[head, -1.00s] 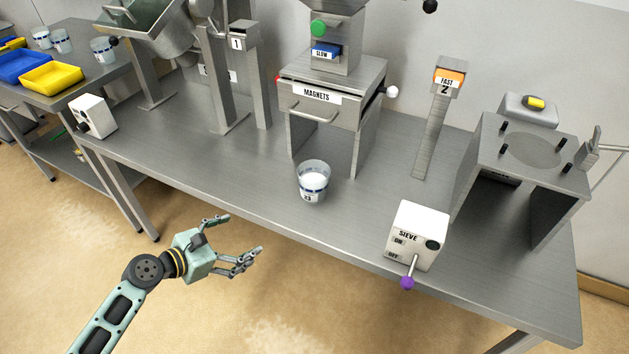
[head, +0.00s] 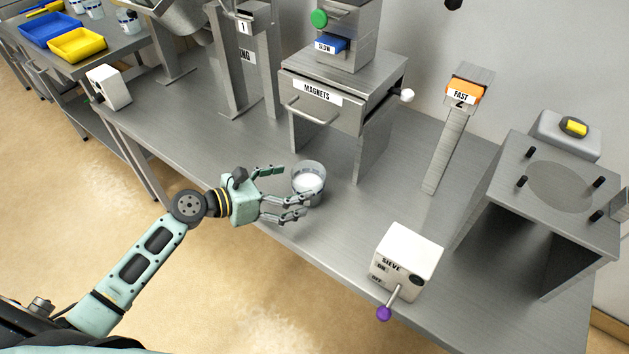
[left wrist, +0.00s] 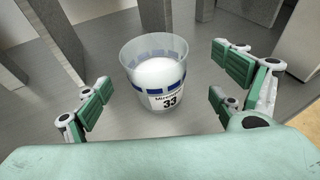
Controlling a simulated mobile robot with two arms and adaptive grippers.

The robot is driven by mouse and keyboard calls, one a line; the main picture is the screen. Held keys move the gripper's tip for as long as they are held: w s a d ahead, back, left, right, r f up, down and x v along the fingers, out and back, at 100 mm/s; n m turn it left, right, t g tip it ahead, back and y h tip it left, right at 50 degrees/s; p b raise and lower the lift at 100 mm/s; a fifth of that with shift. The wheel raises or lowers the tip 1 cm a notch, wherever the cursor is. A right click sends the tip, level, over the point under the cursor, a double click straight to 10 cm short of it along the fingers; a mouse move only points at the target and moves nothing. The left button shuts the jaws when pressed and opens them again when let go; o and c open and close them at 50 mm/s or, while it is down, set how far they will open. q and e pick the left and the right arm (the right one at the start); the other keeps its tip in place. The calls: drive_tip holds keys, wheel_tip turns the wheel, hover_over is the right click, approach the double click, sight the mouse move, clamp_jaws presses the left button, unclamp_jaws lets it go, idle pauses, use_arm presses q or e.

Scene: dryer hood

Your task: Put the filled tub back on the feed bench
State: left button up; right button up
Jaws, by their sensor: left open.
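The filled tub (head: 311,186) is a clear cup with blue marks, holding white material. It stands upright on the steel bench in front of the magnets unit. My left gripper (head: 291,192) is open, with its fingers reaching to either side of the tub. In the left wrist view the tub (left wrist: 155,78) shows a label reading 33 and sits between the spread fingers (left wrist: 162,94), with gaps on both sides. Another bench (head: 107,47) at the upper left, perhaps the feed bench, carries trays and similar tubs. My right gripper is not in view.
The magnets unit (head: 325,100) stands just behind the tub. A white sieve switch box (head: 408,258) with a purple-tipped lever is to the right. Yellow (head: 77,45) and blue (head: 49,29) trays are on the left bench. The steel bench left of the tub is clear.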

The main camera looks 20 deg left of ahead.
sight(308, 179)
use_arm(q)
drive_tip(key=shift+w+d+f, duration=0.1)
drive_tip(key=shift+w+d, duration=0.35)
drive_tip(key=shift+w, duration=0.35)
drive_tip(key=x, duration=0.3)
drive_tip(key=shift+w+d+f, duration=0.1)
drive_tip(key=shift+w+d, duration=0.05)
drive_tip(key=shift+w, duration=0.15)
drive_tip(key=shift+w+d+f, duration=0.1)
drive_tip(key=c, duration=1.7)
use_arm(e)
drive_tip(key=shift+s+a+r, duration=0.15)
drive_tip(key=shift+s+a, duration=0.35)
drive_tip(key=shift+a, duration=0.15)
